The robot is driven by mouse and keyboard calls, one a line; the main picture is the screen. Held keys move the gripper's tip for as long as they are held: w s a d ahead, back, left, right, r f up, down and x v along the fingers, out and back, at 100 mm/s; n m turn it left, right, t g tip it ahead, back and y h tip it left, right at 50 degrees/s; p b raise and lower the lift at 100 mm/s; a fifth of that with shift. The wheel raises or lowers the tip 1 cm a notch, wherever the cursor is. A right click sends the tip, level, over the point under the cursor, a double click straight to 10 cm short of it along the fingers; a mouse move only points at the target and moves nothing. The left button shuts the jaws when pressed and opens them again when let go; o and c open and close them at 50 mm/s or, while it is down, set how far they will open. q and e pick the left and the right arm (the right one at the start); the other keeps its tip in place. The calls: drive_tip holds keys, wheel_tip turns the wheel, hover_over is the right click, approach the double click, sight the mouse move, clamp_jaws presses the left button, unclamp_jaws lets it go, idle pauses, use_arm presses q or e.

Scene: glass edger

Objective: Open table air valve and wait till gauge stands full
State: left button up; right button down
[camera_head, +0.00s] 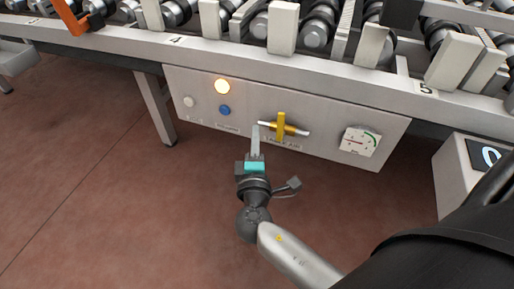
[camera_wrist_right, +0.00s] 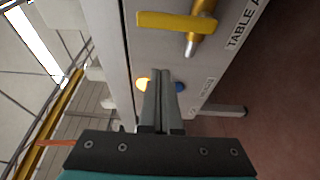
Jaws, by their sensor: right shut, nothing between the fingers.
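The table air valve has a yellow handle (camera_head: 281,126) standing upright across a short horizontal pipe (camera_head: 298,131) on the grey front panel. The handle (camera_wrist_right: 176,22) also shows in the right wrist view, crosswise to the pipe. The gauge (camera_head: 359,141) is a white dial with a green arc at its right. Its reddish needle seems to point left, but it is small. My right gripper (camera_head: 256,132) is shut and empty, just left of the handle and apart from it. Its fingers (camera_wrist_right: 161,76) point toward the panel. My left gripper is not in view.
Rollers and the table's front rail (camera_head: 300,69) run above. A white box (camera_head: 468,165) with a display stands at right. The floor below is clear.

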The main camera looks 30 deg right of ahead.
sight(280, 128)
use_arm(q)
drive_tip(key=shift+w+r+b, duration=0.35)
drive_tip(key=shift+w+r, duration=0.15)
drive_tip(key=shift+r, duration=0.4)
use_arm(e)
drive_tip(key=shift+w+d, duration=0.15)
drive_tip(key=shift+d, duration=1.05)
drive_tip(key=shift+w+d, duration=0.15)
drive_tip(key=shift+d, duration=1)
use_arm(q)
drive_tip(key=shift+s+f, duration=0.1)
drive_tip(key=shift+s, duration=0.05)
use_arm(e)
drive_tip(key=shift+f, duration=0.1)
